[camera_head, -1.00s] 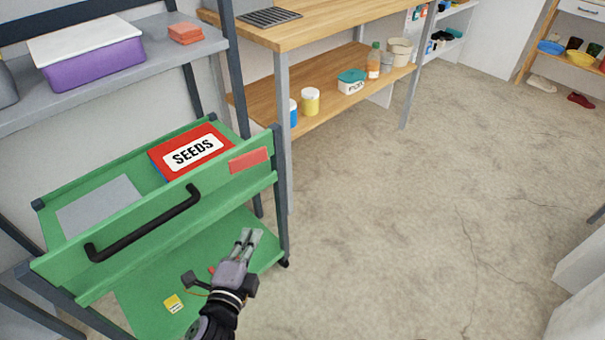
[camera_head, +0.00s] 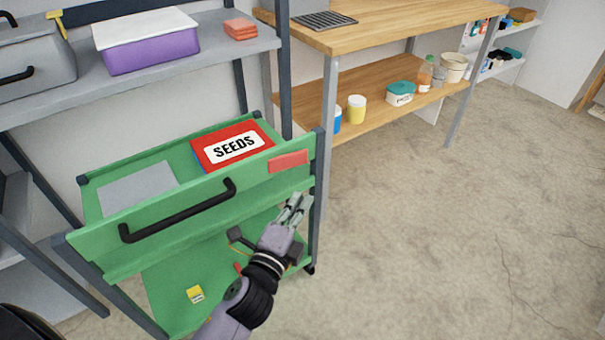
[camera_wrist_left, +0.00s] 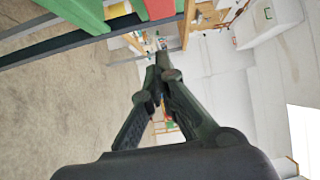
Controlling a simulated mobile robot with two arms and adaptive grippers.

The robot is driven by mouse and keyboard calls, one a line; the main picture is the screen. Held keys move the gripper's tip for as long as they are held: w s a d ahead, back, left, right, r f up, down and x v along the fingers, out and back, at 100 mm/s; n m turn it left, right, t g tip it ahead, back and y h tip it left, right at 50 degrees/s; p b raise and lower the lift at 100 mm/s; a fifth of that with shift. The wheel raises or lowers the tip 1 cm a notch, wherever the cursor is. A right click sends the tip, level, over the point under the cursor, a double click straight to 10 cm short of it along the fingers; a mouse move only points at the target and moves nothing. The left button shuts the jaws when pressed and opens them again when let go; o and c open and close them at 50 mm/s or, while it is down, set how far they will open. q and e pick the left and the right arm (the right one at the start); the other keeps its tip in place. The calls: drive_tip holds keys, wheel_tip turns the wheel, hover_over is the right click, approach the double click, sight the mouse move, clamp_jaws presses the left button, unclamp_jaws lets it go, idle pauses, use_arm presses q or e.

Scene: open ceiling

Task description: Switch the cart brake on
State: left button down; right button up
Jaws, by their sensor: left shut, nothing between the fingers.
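The green cart (camera_head: 88,243) stands at the left in the head view, with a black handle (camera_head: 180,212) across its front panel. A small red piece (camera_head: 238,268) shows by my left wrist, over the lower shelf; I cannot tell whether it is the brake. My left gripper (camera_head: 297,203) is shut and empty, in front of the cart's right end near its corner post. In the left wrist view its fingers (camera_wrist_left: 160,68) come together, with a green edge of the cart (camera_wrist_left: 85,14) at the top left. My right gripper is not in view.
The cart holds a red SEEDS box (camera_head: 232,147) on top and a small yellow item (camera_head: 195,294) below. A grey shelf (camera_head: 55,95) stands behind. A wooden workbench (camera_head: 400,25) stands to the right. The floor (camera_head: 450,240) at right is clear.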

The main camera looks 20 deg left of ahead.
sight(288, 161)
use_arm(q)
drive_tip(key=w+a, duration=0.2)
drive_tip(key=w, duration=0.6)
drive_tip(key=shift+w+a, duration=0.15)
drive_tip(key=shift+w, duration=0.15)
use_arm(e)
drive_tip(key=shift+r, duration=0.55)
